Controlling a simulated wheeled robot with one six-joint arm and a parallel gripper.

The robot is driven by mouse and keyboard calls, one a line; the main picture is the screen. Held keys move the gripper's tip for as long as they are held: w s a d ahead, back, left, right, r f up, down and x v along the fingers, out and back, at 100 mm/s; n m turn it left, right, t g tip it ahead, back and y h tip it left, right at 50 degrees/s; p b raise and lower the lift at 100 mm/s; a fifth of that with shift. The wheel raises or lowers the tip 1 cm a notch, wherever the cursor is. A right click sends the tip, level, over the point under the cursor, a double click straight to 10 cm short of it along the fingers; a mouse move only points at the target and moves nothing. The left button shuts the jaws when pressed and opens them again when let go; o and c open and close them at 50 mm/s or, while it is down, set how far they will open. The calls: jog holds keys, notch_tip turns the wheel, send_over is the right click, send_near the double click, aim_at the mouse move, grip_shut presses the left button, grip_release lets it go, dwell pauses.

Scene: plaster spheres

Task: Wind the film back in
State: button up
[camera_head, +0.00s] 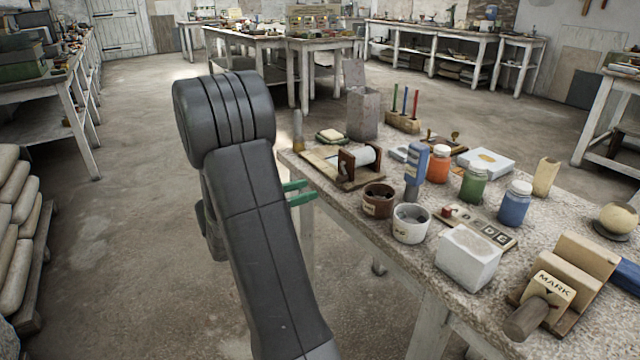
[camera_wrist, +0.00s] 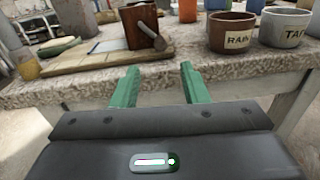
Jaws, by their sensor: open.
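A small winder (camera_head: 360,162) stands on a flat wooden board near the left end of the speckled bench. It has brown wooden uprights and a white roll between them. In the wrist view one brown upright (camera_wrist: 139,25) faces me, with a pale crank-like peg (camera_wrist: 151,36) on its side. A pale strip (camera_wrist: 108,46), perhaps film, lies on the board (camera_wrist: 80,61) to its left. My gripper (camera_wrist: 157,76) is open and empty, its green fingers in front of the bench edge, apart from the winder. In the head view my arm hides part of the gripper (camera_head: 298,193).
A brown cup (camera_head: 377,203) marked RAIN and a white cup (camera_head: 411,226) stand right of the winder. A blue-handled tool (camera_head: 415,165), paint jars and a white block (camera_head: 467,257) crowd the bench further right. Open floor lies left of the bench.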

jog(key=shift+v, duration=2.3)
